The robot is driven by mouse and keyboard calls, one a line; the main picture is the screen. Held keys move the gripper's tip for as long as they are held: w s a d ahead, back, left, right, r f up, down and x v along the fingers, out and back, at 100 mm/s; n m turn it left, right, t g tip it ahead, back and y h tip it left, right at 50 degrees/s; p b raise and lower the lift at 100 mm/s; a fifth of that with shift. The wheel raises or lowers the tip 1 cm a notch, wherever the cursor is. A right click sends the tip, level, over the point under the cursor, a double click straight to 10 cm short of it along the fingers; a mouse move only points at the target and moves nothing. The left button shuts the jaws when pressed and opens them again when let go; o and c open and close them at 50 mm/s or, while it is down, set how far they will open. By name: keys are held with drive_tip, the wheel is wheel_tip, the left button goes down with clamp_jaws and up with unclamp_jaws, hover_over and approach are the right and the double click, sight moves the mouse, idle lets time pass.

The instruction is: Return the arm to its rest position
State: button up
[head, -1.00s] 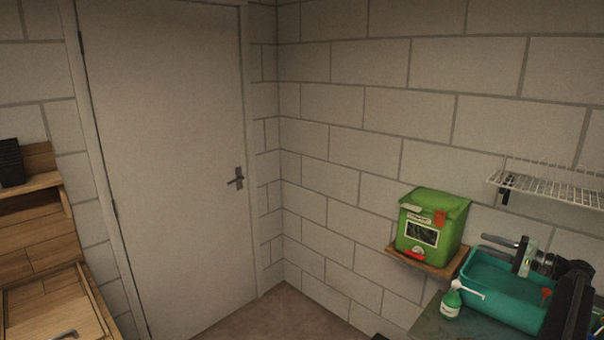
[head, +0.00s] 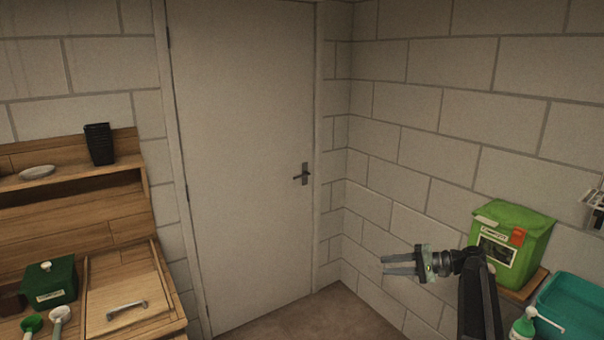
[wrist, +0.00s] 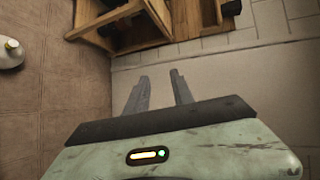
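My gripper (head: 384,265) reaches out to the left from my dark arm at the lower right of the head view. Its two grey fingers stand apart with nothing between them. In the wrist view the fingers (wrist: 160,88) are also spread and empty, with floor and the pale door or wall behind them. The gripper is in free air, in front of the corner by the door, and touches nothing that I can see.
A green bin (head: 510,240) stands on a small wall shelf behind my arm. A teal tub (head: 585,310) and a spray bottle (head: 523,325) are at the lower right. A wooden bench (head: 110,235) with a dark green box (head: 50,283) is at left. A closed door (head: 240,150) fills the middle.

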drive_tip(key=s+a+f+n+g+h, duration=0.1)
drive_tip(key=s+a+f+g+h, duration=0.1)
drive_tip(key=s+a+f, duration=0.4)
drive_tip(key=s+a+f+n+g+h, duration=0.2)
drive_tip(key=s+a, duration=0.1)
drive_tip(key=a, duration=0.6)
drive_tip(key=s+a+f+n+g+h, duration=0.1)
drive_tip(key=s+a+f+h, duration=0.1)
drive_tip(key=s+a+f, duration=0.4)
drive_tip(key=s+d+f+h, duration=0.2)
drive_tip(key=s+d+h, duration=0.4)
drive_tip(key=d+h, duration=0.1)
drive_tip(key=shift+s+d+f+n+h, duration=0.3)
drive_tip(key=shift+s+d+f+n, duration=0.1)
drive_tip(key=shift+d, duration=0.1)
